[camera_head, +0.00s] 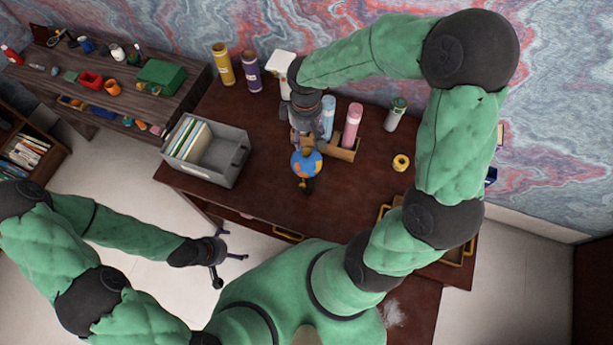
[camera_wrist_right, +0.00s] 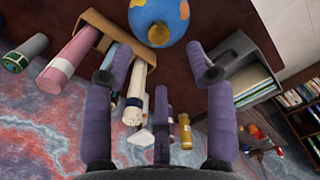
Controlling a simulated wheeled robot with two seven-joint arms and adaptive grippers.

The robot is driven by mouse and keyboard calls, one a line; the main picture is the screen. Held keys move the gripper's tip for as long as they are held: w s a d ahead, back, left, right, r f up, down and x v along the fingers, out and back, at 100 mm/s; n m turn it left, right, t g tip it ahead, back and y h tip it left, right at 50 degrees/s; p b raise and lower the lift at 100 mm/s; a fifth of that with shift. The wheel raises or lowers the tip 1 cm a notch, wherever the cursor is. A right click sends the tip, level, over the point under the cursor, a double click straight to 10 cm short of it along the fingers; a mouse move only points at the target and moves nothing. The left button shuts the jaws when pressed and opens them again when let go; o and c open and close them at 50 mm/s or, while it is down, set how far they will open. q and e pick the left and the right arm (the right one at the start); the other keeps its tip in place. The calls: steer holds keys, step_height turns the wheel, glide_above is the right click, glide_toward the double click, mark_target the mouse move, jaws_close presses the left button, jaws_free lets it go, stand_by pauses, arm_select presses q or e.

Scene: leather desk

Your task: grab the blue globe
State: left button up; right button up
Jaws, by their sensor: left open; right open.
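The blue globe (camera_head: 306,163) with orange land patches stands on the dark desk, on a dark base. It also shows at the top of the right wrist view (camera_wrist_right: 159,20), cut off by the frame edge. My right gripper (camera_head: 308,132) is just behind the globe in the head view. In the right wrist view, its open fingers (camera_wrist_right: 161,62) are spread with the globe ahead, beyond the tips. It holds nothing, and I see no contact. My left gripper (camera_head: 222,262) is open and empty, off the desk over the pale floor at the lower left.
A grey bin (camera_head: 233,154) with folders stands left of the globe. A wooden holder (camera_head: 342,153) with pink (camera_head: 352,125) and blue (camera_head: 328,118) bottles is close to my right gripper. A yellow ring (camera_head: 401,162) lies at the right. The desk in front of the globe is clear.

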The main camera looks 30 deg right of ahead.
mark_target(306, 150)
steer(key=shift+f, duration=3.9)
jaws_close()
